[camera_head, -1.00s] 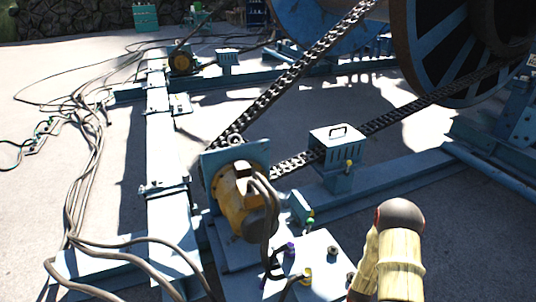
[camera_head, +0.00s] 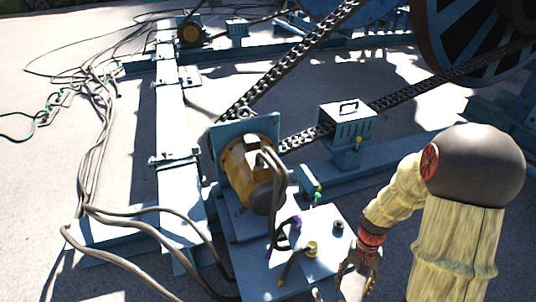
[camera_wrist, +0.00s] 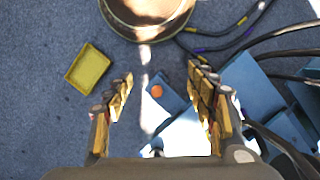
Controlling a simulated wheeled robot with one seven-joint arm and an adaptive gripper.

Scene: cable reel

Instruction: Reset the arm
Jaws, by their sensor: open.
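My arm, with a cream-covered sleeve and a dark round elbow joint, rises at the lower right of the head view. My gripper (camera_head: 358,272) hangs at the end of the forearm, beside the front right edge of a blue-grey base plate (camera_head: 330,222). In the wrist view my gripper (camera_wrist: 160,72) shows two gold-padded fingers spread wide apart, with nothing held between them. Beyond the fingers are blue parts with an orange round spot (camera_wrist: 157,91). How far the fingertips are from these parts is hard to tell.
A yellow motor (camera_head: 247,172) with cables stands left of my gripper. A blue box with a handle (camera_head: 347,121), chains (camera_head: 290,65) and a large reel (camera_head: 470,50) lie beyond. The wrist view shows a yellow tray (camera_wrist: 88,68) and a round brown object (camera_wrist: 148,14). Loose cables (camera_head: 95,150) cover the left ground.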

